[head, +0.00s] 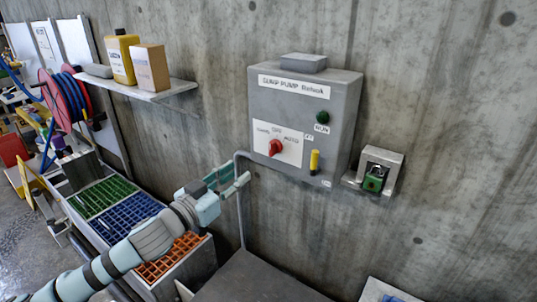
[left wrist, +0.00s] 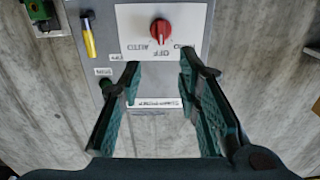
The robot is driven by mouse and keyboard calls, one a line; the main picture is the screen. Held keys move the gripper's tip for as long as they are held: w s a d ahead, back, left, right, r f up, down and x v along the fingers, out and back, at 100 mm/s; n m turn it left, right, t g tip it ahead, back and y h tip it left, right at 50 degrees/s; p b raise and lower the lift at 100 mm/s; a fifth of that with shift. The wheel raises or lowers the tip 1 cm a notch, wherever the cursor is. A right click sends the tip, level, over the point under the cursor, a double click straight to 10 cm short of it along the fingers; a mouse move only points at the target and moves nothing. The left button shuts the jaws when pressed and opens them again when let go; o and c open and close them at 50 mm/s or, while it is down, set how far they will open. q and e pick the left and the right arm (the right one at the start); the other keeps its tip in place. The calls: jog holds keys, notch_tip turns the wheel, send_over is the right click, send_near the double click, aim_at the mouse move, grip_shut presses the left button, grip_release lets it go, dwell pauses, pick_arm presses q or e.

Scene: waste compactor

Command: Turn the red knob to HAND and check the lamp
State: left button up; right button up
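A grey SUMP PUMP panel (head: 300,125) hangs on the concrete wall. Its red knob (head: 275,147) sits on a white plate marked HAND, OFF and AUTO; the knob also shows at the top of the left wrist view (left wrist: 160,32), which is upside down. The knob seems in line with OFF. The RUN lamp (head: 322,117) is dark green and looks unlit; in the left wrist view the lamp (left wrist: 105,85) is partly behind a finger. My left gripper (head: 238,178) is open and empty, lower left of the knob and apart from it. My right gripper is out of view.
A yellow handle (head: 314,161) sits on the panel below the lamp. A green padlock (head: 374,180) hangs right of the panel. A conduit (head: 239,205) runs down from the panel close to my left gripper. A shelf (head: 175,90) with containers is at upper left.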

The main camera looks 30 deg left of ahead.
aim_at(270, 150)
pick_arm(q)
jog(key=w, duration=0.4)
jog(key=w+d, duration=0.1)
jog(key=w, duration=0.4)
jog(key=w+b, duration=0.1)
jog(key=w, duration=0.4)
jog(key=shift+d+f, duration=0.15)
jog(key=shift+d, duration=0.25)
jog(key=shift+a, duration=0.1)
jog(key=shift+c, duration=0.3)
grip_shut()
